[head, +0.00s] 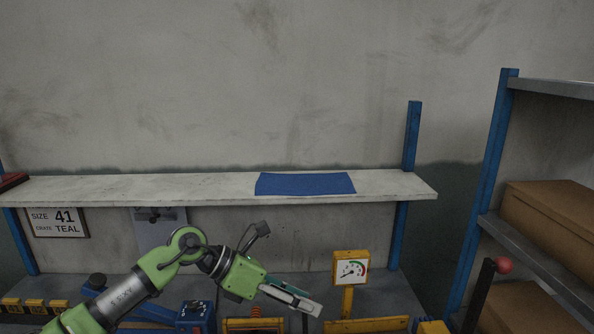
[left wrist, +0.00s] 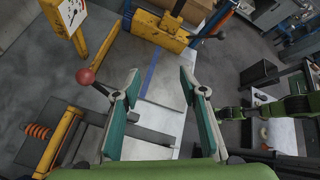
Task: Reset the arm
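My left arm is green and grey and comes in from the lower left of the head view. Its gripper (head: 292,298) is out in front of the bench, left of the gauge and below the shelf. In the left wrist view the gripper's two teal-padded fingers (left wrist: 160,78) stand wide apart with nothing held between them. A green arm part (left wrist: 292,106), seemingly of my right arm, shows at the right of the left wrist view. Its gripper end is too small and dark to read. My right gripper does not show in the head view.
A yellow gauge (head: 350,268) stands right of the left gripper. A red-knobbed lever (head: 503,265) is further right; a red knob (left wrist: 86,76) shows near the left finger in the wrist view. A blue mat (head: 305,184) lies on the white shelf (head: 200,188). Cardboard boxes (head: 550,215) fill the right rack.

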